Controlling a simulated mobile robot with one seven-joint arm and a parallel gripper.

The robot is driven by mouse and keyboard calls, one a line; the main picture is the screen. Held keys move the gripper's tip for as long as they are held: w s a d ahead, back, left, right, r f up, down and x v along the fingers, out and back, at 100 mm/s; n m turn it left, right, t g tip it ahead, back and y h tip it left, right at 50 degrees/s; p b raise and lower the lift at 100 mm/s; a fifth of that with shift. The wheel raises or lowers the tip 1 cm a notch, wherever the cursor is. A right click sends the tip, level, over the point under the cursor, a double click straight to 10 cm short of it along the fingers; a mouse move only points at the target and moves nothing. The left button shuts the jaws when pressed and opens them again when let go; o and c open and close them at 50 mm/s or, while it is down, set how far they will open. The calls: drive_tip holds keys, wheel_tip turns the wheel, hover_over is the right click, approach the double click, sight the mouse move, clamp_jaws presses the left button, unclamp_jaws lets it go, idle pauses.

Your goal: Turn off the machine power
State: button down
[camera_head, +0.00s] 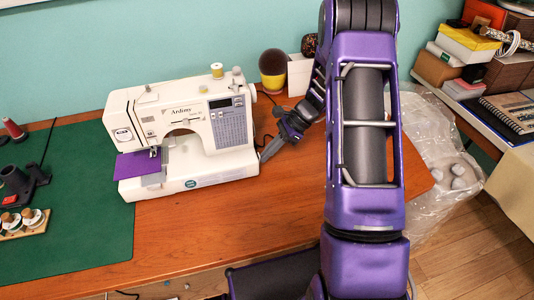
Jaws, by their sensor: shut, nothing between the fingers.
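The white sewing machine (185,138) stands on the wooden table, with a small dark display and a grey printed panel on its right front. A purple cloth (137,165) lies under its needle. My gripper (264,158) is shut and empty, pointing down and left at the lower right end of the machine. I cannot tell whether the fingertips touch the machine. The power switch cannot be made out; the machine's right side faces away from view.
A green mat (75,215) covers the table's left part, with thread spools (25,220) and a black tool (20,183). A round brown-and-yellow object (272,70) stands behind my gripper. Clear plastic (440,150) lies at right. Bare table (220,225) lies in front of the machine.

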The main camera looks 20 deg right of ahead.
drive_tip(key=shift+r, duration=0.5)
drive_tip(key=shift+r, duration=0.2)
drive_tip(key=p+v, duration=0.2)
drive_tip(key=v, duration=1.5)
drive_tip(key=shift+d, duration=0.15)
wheel_tip(320, 180, down, 6)
drive_tip(key=s+a+h+b, duration=0.1)
drive_tip(key=b, duration=0.1)
drive_tip(key=shift+a, duration=0.15)
